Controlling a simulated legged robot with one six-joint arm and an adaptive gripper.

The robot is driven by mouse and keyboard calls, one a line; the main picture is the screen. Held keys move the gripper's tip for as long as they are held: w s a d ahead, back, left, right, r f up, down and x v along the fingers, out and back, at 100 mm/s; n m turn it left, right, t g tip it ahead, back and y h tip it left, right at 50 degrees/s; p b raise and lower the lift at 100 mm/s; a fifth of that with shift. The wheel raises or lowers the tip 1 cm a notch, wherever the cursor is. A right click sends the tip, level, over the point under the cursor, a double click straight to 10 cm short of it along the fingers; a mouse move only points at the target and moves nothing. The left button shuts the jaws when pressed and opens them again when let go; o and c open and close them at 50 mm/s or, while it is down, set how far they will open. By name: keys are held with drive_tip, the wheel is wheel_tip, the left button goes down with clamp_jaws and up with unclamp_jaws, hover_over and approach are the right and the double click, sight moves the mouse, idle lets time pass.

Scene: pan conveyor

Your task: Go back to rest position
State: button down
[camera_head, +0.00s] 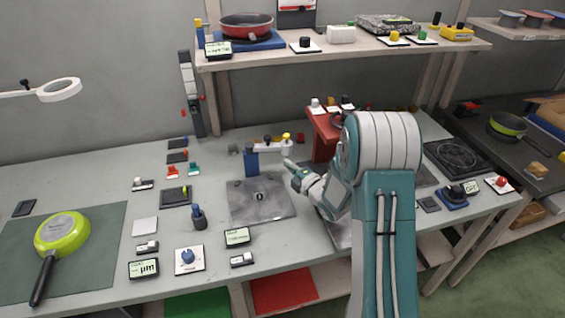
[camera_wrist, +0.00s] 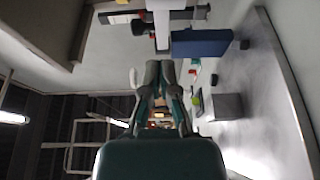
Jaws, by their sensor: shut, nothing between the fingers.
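My gripper (camera_head: 289,165) is shut and empty in the head view. It points left, in front of the upper right part of a grey metal plate (camera_head: 262,211) on the worktable. It looks raised above the table, but the exact height is hard to tell. In the wrist view its fingers (camera_wrist: 152,72) are together with nothing between them. A blue block (camera_head: 251,160) stands left of the fingertips, apart from them in the picture; a blue block also shows in the wrist view (camera_wrist: 201,43). My arm hides part of the table to the right.
A red stand (camera_head: 323,140) is close behind my gripper. A shelf (camera_head: 340,51) with a red pan (camera_head: 246,27) runs above the table's back. A green pan (camera_head: 62,233) lies on a dark mat (camera_head: 100,225) at left. Small switches and displays dot the table.

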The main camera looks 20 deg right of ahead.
drive_tip(key=w+d+v, duration=0.1)
drive_tip(key=d+v, duration=0.1)
drive_tip(key=v, duration=0.5)
drive_tip(key=s+a+r+m+g+h, duration=0.1)
drive_tip(key=s+r+m+g+h, duration=0.5)
drive_tip(key=r+m, duration=0.65)
drive_tip(key=s+a+r+m+g, duration=0.1)
drive_tip(key=s+a+m, duration=0.1)
drive_tip(key=s, duration=0.6)
drive_tip(key=s+a+r+m+g, duration=0.1)
drive_tip(key=s+a+m+g, duration=0.1)
drive_tip(key=s, duration=0.6)
drive_tip(key=s+a+r+m+g, duration=0.1)
drive_tip(key=s+a+m, duration=0.3)
drive_tip(key=s, duration=0.5)
drive_tip(key=shift+r+m+g, duration=0.4)
drive_tip(key=shift+m+g, duration=0.2)
drive_tip(key=shift+m, duration=0.25)
